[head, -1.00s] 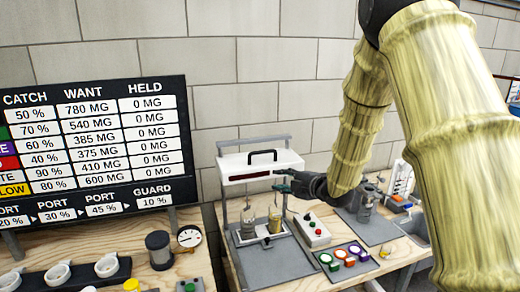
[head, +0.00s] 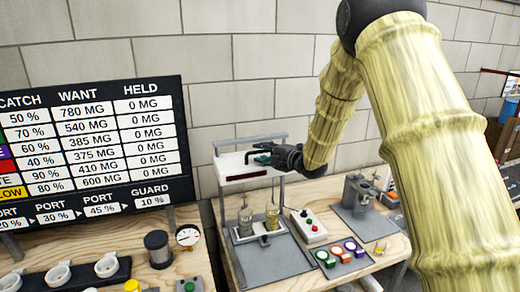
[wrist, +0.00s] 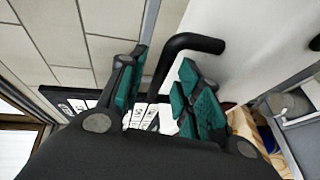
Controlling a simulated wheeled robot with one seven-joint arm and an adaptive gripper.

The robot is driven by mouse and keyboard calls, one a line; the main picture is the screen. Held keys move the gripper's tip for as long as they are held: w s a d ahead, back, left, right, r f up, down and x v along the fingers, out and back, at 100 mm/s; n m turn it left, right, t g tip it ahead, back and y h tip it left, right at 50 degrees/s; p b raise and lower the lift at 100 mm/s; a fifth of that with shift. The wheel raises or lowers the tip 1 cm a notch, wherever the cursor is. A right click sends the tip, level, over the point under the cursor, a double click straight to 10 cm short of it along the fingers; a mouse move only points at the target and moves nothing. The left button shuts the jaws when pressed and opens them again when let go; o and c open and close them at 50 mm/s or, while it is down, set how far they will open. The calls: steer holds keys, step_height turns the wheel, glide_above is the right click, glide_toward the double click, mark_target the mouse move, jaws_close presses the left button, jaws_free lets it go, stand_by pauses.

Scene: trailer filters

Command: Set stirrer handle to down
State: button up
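The stirrer's black handle (head: 249,157) stands on the front of its raised white crossbar (head: 233,171), above two containers. My gripper (head: 262,154) is at this handle, in front of the crossbar's right half, and hides part of it. In the wrist view the handle (wrist: 190,41) is a bent black bar, and part of it runs down between my two green-padded fingers (wrist: 160,92). The fingers are apart, with gaps showing beside the bar. A clear grip on it does not show.
A glass jar (head: 272,218) and a grey canister (head: 245,223) stand under the crossbar. A black scoreboard (head: 90,145) stands at left.

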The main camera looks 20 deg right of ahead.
steer(key=shift+x, duration=1)
steer(key=shift+c, duration=0.2)
jaws_close()
